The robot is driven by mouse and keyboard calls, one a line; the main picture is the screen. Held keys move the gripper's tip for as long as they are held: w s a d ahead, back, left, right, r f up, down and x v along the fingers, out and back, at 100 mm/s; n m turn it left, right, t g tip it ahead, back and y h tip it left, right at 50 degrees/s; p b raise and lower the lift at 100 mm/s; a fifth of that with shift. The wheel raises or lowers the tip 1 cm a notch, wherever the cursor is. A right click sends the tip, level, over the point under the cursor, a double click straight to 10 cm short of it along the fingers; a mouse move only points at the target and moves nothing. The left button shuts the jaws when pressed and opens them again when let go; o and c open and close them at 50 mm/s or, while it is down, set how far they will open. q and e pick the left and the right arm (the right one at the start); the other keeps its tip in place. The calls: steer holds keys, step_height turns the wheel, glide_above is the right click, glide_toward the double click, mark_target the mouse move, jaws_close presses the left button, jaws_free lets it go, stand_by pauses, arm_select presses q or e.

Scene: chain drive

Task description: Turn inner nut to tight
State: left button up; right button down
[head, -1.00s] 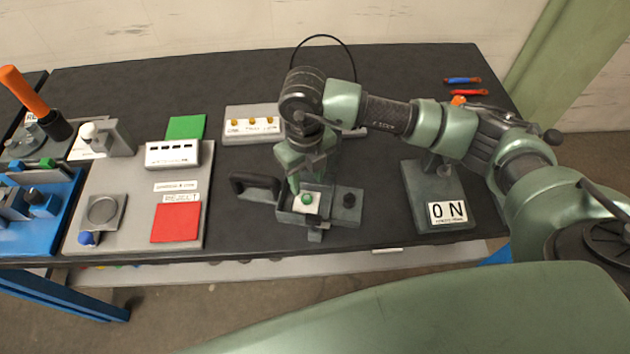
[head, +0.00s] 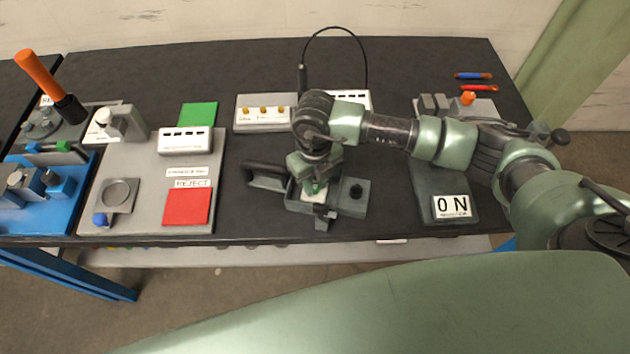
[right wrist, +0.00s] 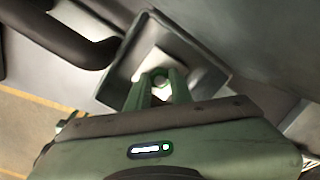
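A dark fixture (head: 353,204) with a black loop handle (head: 262,174) on its left sits on the dark bench, mid-picture in the head view. Its square tray (right wrist: 205,50) holds a white plate (head: 312,198). The small green nut on the plate is mostly hidden by my right gripper (head: 314,188) in the head view. In the right wrist view a pale green nut (right wrist: 159,81) shows between the tips of my right gripper's green fingers (right wrist: 158,88). The fingers stand on both sides of it, low over the plate; whether they press on it is unclear. My left gripper is out of view.
A black knob (head: 356,191) stands on the fixture's right part. An "ON" stand (head: 430,180) is to the right, under my right arm. A panel with yellow knobs (head: 263,112) and a thin black cable (head: 366,65) are behind. A grey board (head: 150,205) lies left, with bare bench between.

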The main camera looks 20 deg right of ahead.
steer(key=m+b, duration=0.1)
steer(key=m, duration=0.1)
steer(key=shift+f+m+b, duration=0.1)
steer(key=shift+m+b, duration=0.2)
steer(key=shift+m, duration=0.1)
steer(key=m+b, duration=0.1)
steer(key=m, duration=0.2)
steer(key=shift+m+b, duration=0.35)
steer(key=shift+m, duration=0.65)
steer(key=c, duration=1.2)
jaws_free()
steer(key=shift+c, duration=0.2)
steer(key=shift+r, duration=0.2)
